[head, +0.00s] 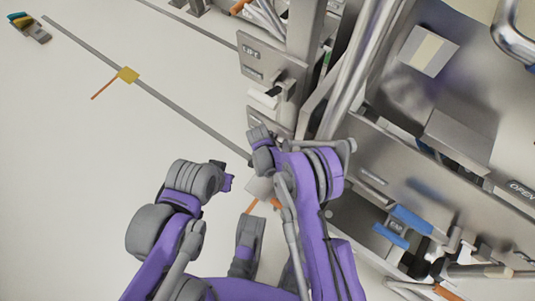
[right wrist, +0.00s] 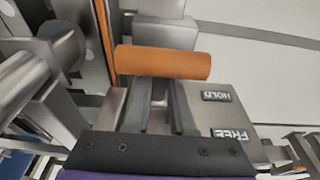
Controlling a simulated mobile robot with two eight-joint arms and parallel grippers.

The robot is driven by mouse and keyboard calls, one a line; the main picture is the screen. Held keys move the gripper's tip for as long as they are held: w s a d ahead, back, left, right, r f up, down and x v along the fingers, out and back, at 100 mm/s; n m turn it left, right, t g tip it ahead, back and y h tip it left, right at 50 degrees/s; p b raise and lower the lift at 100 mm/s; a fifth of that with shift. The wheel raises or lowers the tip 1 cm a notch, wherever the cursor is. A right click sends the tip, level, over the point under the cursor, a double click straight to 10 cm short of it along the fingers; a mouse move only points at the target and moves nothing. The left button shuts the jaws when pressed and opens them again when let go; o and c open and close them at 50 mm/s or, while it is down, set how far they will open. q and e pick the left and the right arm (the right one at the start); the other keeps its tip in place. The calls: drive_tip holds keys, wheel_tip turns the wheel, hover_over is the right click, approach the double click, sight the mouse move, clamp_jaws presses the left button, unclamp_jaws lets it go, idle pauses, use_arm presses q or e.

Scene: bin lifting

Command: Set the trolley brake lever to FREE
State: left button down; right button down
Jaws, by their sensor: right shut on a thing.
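The brake lever's orange handle (right wrist: 165,63) lies crosswise at my right fingertips in the right wrist view. My right gripper (right wrist: 159,95) is shut on the lever, its two grey fingers close together just below the orange bar. A grey block to the right carries a HOLD plate (right wrist: 217,96) and a FREE plate (right wrist: 232,133), both upside down in this view. The handle's right end is nearer the HOLD plate. In the head view my right fingertips are hidden by my arm. My left gripper (head: 226,181) is left of my right arm, away from the lever; its fingers are unclear.
A metal frame with panels (head: 268,60) and thick pipes (head: 362,65) stands close on the right. Blue handles (head: 410,220) and an OPEN label (head: 522,190) are on the lower right. The pale floor (head: 70,180) on the left is mostly clear, with a yellow marker (head: 128,75).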

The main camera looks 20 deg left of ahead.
drive_tip(key=shift+w+d+r, duration=0.15)
drive_tip(key=shift+w+r, duration=0.1)
drive_tip(key=shift+w, duration=0.1)
idle(0.3)
drive_tip(key=c, duration=0.8)
unclamp_jaws()
drive_tip(key=shift+o, duration=0.2)
drive_tip(key=shift+s, duration=0.1)
drive_tip(key=p+v, duration=0.2)
drive_tip(key=v, duration=0.8)
drive_tip(key=shift+s+r+p, duration=0.15)
drive_tip(key=shift+r+p, duration=0.15)
drive_tip(key=shift+r, duration=0.05)
